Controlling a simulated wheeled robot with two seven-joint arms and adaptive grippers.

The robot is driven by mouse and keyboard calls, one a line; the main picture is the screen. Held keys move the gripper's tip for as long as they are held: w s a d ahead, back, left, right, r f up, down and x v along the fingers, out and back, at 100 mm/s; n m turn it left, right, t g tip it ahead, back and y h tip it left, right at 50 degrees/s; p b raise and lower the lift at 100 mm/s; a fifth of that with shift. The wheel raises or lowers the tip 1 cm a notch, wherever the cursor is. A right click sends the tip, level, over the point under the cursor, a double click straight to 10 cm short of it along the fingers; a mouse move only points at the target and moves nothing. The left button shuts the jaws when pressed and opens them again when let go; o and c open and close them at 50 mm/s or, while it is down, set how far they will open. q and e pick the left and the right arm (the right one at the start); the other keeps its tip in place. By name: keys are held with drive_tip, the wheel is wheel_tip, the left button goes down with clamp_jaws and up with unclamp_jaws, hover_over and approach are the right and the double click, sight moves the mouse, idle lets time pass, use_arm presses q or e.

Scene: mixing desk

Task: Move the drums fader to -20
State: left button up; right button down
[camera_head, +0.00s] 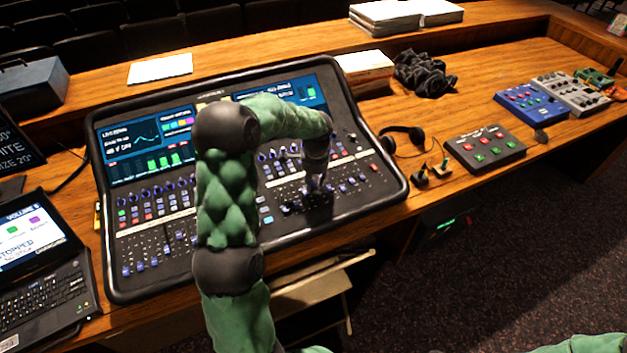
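The mixing console (385,190) lies on the wooden desk, with two lit screens along its top and rows of faders and knobs below. My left gripper (319,197) points down at the right-hand fader section, with its tips low over or touching the controls. It is small and dark, so I cannot tell whether it is open or shut, or on which fader it sits. Labels are too small to read, so I cannot pick out the drums fader. My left arm hides the console's middle. My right gripper is out of view.
A laptop (45,300) stands at left. Headphones (403,138), a button box (485,147), a blue pedal unit (532,104) and a grey mixer (571,95) lie to the right. Dark cloth (424,74) and a paper stack (365,70) lie behind. A wooden stool (320,285) stands below the desk front.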

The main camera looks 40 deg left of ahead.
sight(318, 194)
use_arm(q)
clamp_jaws()
drive_tip(key=shift+s+d+f, duration=0.1)
drive_tip(key=shift+s+d, duration=0.35)
drive_tip(key=shift+d, duration=0.4)
drive_tip(key=shift+s+d+f, duration=0.1)
drive_tip(key=shift+s+d, duration=0.3)
drive_tip(key=shift+d, duration=0.4)
unclamp_jaws()
drive_tip(key=shift+r, duration=0.1)
wheel_tip(318, 194, up, 12)
drive_tip(key=d, duration=0.1)
drive_tip(key=shift+s, duration=0.25)
drive_tip(key=shift+f, duration=0.2)
